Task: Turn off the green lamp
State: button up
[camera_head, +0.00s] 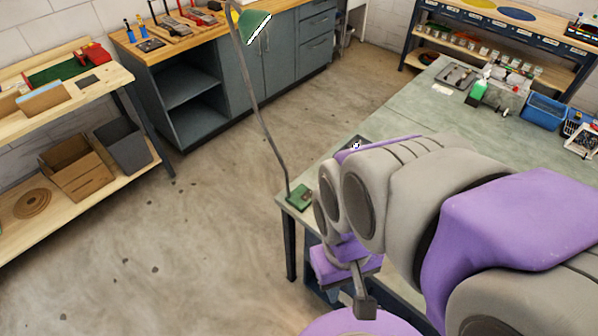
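The green lamp (254,22) has a tilted green shade with a bright white inner side, at the top of a tall thin grey stem. Its green base (301,197) sits on the near left corner of the pale green bench (400,113). Any switch is too small to make out. My gripper (349,290), purple and grey, hangs at the end of my arm just right of and below the lamp base in the picture, apart from it. My arm partly hides it, and its opening cannot be seen.
My arm covers much of the bench's near side. A wooden-topped cabinet (250,75) and shelves (50,105) line the left. The floor between is clear.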

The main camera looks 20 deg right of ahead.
jog(key=shift+w, duration=0.25)
jog(key=shift+c, duration=0.7)
jog(key=w+n, duration=0.1)
jog(key=w, duration=0.3)
jog(key=w+n, duration=0.1)
jog(key=w, duration=0.3)
jog(key=w+n, duration=0.1)
jog(key=w, duration=0.4)
jog(key=shift+d+f+t, duration=0.1)
jog(key=shift+t, duration=0.3)
grip_shut()
jog(key=w+d+f+n, duration=0.1)
jog(key=w+f, duration=0.3)
jog(key=w, duration=0.5)
jog(key=w+d+f+n+t, duration=0.1)
jog(key=w+d+f, duration=0.2)
jog(key=w+f, duration=0.2)
jog(key=w+d+f+n+h, duration=0.1)
jog(key=w+d+f, duration=0.2)
jog(key=w, duration=0.9)
jog(key=shift+w+f+t, duration=0.35)
jog(key=shift+f+t, duration=0.05)
jog(key=shift+f, duration=0.65)
jog(key=shift+d, duration=0.1)
